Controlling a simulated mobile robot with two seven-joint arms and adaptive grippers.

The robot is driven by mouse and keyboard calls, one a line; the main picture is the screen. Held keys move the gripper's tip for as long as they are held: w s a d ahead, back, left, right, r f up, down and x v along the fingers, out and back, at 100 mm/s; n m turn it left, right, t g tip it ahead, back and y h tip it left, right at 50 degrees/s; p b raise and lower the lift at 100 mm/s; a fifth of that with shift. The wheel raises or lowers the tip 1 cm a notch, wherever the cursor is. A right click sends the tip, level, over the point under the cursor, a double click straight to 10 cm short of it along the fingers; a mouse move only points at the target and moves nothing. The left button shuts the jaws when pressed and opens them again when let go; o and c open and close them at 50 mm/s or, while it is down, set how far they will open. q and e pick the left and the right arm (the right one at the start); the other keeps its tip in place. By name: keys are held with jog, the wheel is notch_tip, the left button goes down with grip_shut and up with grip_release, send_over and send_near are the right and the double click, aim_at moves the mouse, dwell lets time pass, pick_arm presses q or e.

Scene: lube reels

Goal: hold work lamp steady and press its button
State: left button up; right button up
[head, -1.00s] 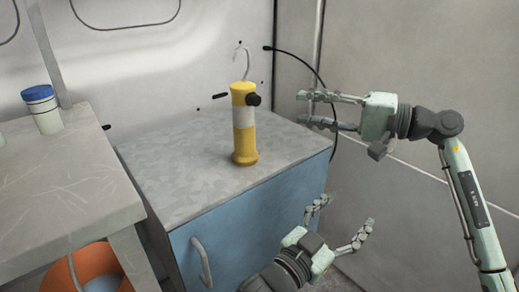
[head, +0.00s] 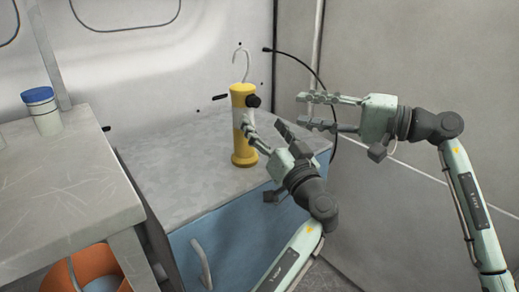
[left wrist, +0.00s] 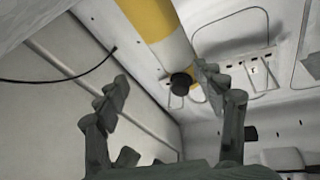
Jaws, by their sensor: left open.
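The work lamp (head: 242,152) stands upright on the cabinet top, yellow with a white middle band and a hook on top. Its black button (head: 254,101) faces right, and also shows in the left wrist view (left wrist: 181,83). My left gripper (head: 265,127) is open in front of the lamp. One finger overlaps the lamp's white band in the head view; I cannot tell whether it touches. In the left wrist view the lamp (left wrist: 157,22) rises beyond the open fingers. My right gripper (head: 304,109) is open and empty, right of the button and apart from it.
The lamp's grey cabinet top (head: 190,160) has free room left of the lamp. A scratched table (head: 60,190) stands at the left with a blue-capped jar (head: 42,112). An orange bucket (head: 90,262) sits below it. A black cable (head: 310,68) hangs along the back corner.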

aim_at(244, 135)
pick_arm(q)
jog(key=f+n+g, duration=0.1)
jog(key=a+f+n+g, duration=0.1)
jog(key=f+n, duration=0.1)
jog(key=s+f+n+g, duration=0.1)
jog(key=f, duration=0.1)
jog(key=shift+a+n+y, duration=0.2)
jog(key=shift+n+y, duration=0.1)
jog(key=shift+y, duration=0.1)
jog(key=shift+w+a, duration=0.15)
jog(key=shift+w, duration=0.05)
jog(key=x, duration=0.7)
jog(key=shift+f, duration=0.1)
grip_shut()
pick_arm(e)
grip_shut()
dwell(0.7)
